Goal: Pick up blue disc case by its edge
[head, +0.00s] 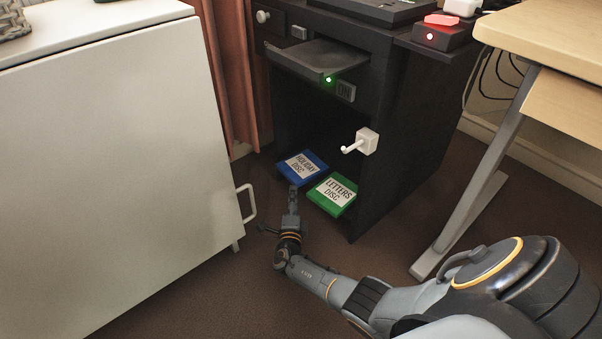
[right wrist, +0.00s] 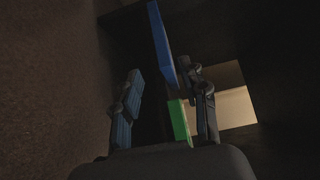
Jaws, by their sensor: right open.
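The blue disc case (head: 301,167), labelled "HOLIDAY DISC", lies flat on the bottom shelf of the black cabinet, with part of it over the shelf's front edge. In the right wrist view the blue disc case (right wrist: 161,42) shows edge-on, ahead of the fingers and nearer the right-hand finger. My right gripper (head: 293,196) is just in front of the case's near edge. In the right wrist view my right gripper (right wrist: 166,88) is open, with nothing held between its fingers. Whether a fingertip touches the case I cannot tell. My left gripper is not in view.
A green disc case (head: 332,194) labelled "LETTERS DISC" lies right beside the blue one; it also shows in the right wrist view (right wrist: 179,121). A white hook (head: 361,143) sticks out above. A white cabinet (head: 120,150) stands left, a wooden desk (head: 550,40) right.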

